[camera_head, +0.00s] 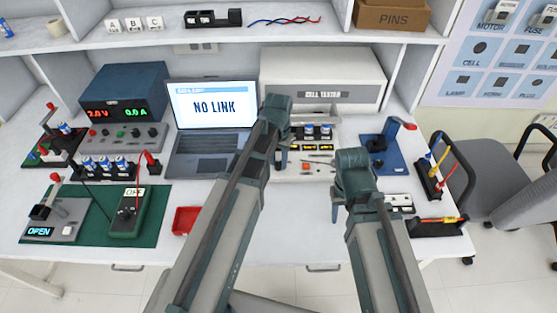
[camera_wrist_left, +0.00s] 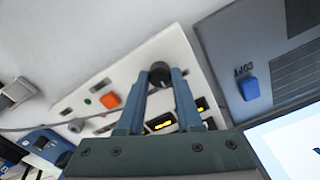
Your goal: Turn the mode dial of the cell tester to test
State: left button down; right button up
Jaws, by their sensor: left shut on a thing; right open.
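The cell tester (camera_head: 322,94) is a beige box at the back of the bench, with a pale control panel (camera_head: 308,172) in front. My left gripper (camera_head: 281,162) is at the panel's left side. In the left wrist view its fingers (camera_wrist_left: 161,78) are shut on the black mode dial (camera_wrist_left: 159,70). The dial's pointer and labels cannot be read. The panel (camera_wrist_left: 137,72) also carries an orange button (camera_wrist_left: 110,100), a small green button (camera_wrist_left: 87,101) and lit yellow displays. My right gripper (camera_head: 335,211) is open and empty over the bench, right of the panel.
A laptop (camera_head: 213,108) reading "NO LINK" stands left of my left gripper. A blue fixture (camera_head: 383,155) and cable holder (camera_head: 428,182) stand at the right. A red tray (camera_head: 186,220) and green mat (camera_head: 155,222) lie at the left. Some bench front is clear.

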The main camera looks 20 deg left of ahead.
aim_at(279, 163)
dwell(0.3)
pick_arm(q)
jog(key=c, duration=0.6)
grip_release()
notch_tip(279, 163, up, 14)
jog(key=p, duration=1.4)
pick_arm(e)
notch_tip(279, 163, up, 14)
pick_arm(q)
jog(key=shift+f, duration=0.1)
pick_arm(e)
jog(key=shift+f, duration=0.15)
